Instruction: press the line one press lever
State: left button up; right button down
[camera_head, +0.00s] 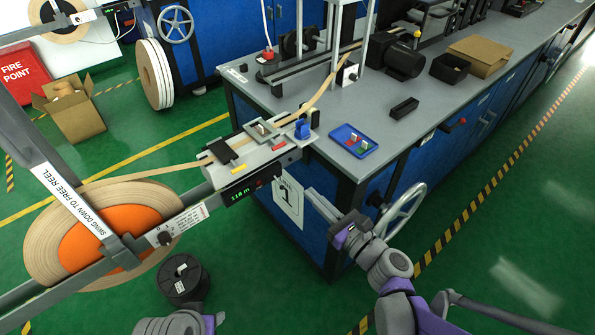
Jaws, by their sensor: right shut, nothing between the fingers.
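The line 1 bench end carries a white sign with a large 1 (288,200). A pale grey bar (322,205) beside the sign reaches toward my right gripper; I cannot tell whether it is the press lever. A short lever with a red knob (462,121) sticks out from the bench's right side. My right gripper (342,234) is shut and empty, low in front of the bench end, close to the bar's near end. I cannot tell whether they touch.
A tape reel (60,215) on an arm feeds tape to the splice unit (255,160). A handwheel (402,212) stands right of my right gripper. The grey benchtop (370,100) holds a blue tray (352,139).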

pick_arm(q)
jog(key=shift+f, duration=0.15)
pick_arm(e)
jog(key=w+a+r, duration=0.4)
jog(key=w+a, duration=0.2)
jog(key=w, duration=0.2)
jog(key=shift+w+r, duration=0.2)
